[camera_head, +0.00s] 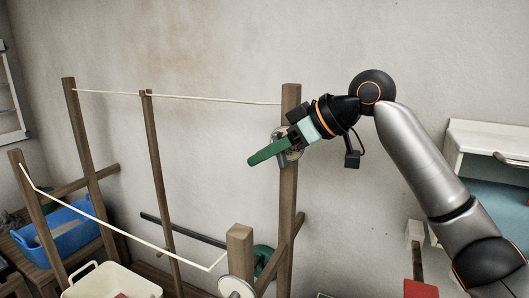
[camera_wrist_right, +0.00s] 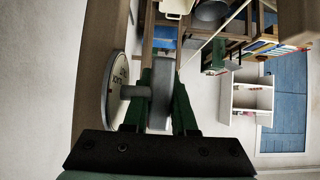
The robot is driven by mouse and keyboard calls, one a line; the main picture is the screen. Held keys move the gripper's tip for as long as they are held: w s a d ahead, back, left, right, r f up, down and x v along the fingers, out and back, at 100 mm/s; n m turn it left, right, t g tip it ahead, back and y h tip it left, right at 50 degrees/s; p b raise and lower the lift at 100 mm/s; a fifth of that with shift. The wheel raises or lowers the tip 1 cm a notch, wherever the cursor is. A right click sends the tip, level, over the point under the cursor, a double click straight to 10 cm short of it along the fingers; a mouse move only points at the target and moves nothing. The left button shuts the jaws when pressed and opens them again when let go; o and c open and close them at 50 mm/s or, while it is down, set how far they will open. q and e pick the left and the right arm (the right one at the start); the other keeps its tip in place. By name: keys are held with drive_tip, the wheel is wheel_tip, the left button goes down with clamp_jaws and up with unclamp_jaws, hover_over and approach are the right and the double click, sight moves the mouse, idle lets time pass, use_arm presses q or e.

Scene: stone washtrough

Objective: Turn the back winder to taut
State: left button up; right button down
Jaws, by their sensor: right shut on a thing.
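The back winder (camera_head: 296,150) is on the tall right post (camera_head: 289,200); in the head view my gripper largely covers it. In the right wrist view its pale dial (camera_wrist_right: 117,88) with dark lettering is beside the post, and a grey knob (camera_wrist_right: 160,92) stands out from it. My right gripper (camera_head: 268,151) reaches in from the right, its green fingers shut on the knob, one on each side in the wrist view (camera_wrist_right: 165,95). The back line (camera_head: 180,97) runs almost straight between the tall posts. My left gripper is out of view.
A front line (camera_head: 120,225) runs to a shorter post (camera_head: 240,245) with a pale disc (camera_head: 235,287). A blue tub (camera_head: 55,232) and a cream basket (camera_head: 108,282) are at the left. A white shelf unit (camera_head: 490,150) is at the right. The wall is behind the posts.

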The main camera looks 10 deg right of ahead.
drive_tip(key=c, duration=1)
unclamp_jaws()
drive_tip(key=b+v, duration=0.1)
drive_tip(key=v, duration=0.6)
drive_tip(key=shift+d, duration=0.2)
drive_tip(key=shift+s+r, duration=0.15)
